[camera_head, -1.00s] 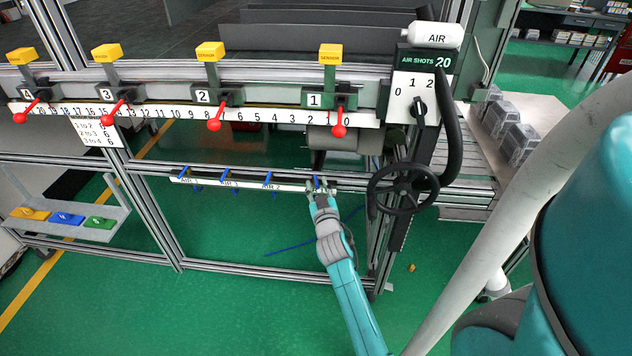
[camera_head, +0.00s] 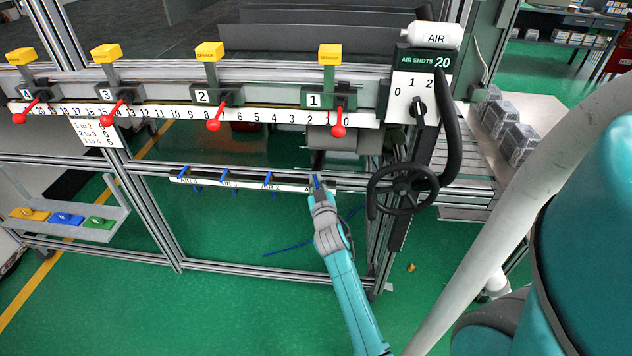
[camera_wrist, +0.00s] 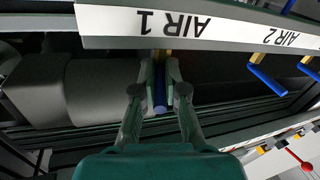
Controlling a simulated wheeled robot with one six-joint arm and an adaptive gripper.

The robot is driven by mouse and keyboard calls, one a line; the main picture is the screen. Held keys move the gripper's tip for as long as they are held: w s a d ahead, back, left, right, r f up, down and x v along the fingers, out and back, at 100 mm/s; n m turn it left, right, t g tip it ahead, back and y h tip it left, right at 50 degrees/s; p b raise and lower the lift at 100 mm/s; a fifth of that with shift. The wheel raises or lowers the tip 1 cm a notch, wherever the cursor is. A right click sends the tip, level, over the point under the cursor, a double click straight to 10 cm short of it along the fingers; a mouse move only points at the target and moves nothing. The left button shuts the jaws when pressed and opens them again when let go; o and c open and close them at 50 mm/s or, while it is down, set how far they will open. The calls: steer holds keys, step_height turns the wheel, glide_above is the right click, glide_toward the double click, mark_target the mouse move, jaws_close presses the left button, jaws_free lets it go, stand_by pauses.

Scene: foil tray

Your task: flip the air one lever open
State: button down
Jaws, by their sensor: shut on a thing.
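The air one lever (camera_wrist: 159,92) is a blue handle on a brass stem under the "AIR 1" label (camera_wrist: 150,22), which reads upside down in the wrist view. My gripper (camera_wrist: 160,75) is shut on this lever, with one finger on each side of it. The valve body is mostly hidden by the label strip and my fingers.
More blue levers, such as the AIR 2 lever (camera_head: 268,180), stand to the left along the rail. A black handwheel (camera_head: 403,188) is close on the right. Red-knobbed levers (camera_head: 338,131) hang above. Open floor lies below the rail.

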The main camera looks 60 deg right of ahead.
steer(key=shift+w+a+f+m+g+h, duration=0.15)
steer(key=shift+m+g+h, duration=0.2)
steer(key=shift+g, duration=0.25)
steer(key=shift+w+m+g+h, duration=0.1)
steer(key=shift+m+g+h, duration=0.15)
steer(key=shift+m+g, duration=0.25)
steer(key=shift+w+a+m+g+h, duration=0.15)
steer(key=shift+m+g+h, duration=0.65)
steer(key=shift+g, duration=0.4)
steer(key=c, duration=1.2)
jaws_free()
steer(key=v, duration=1.2)
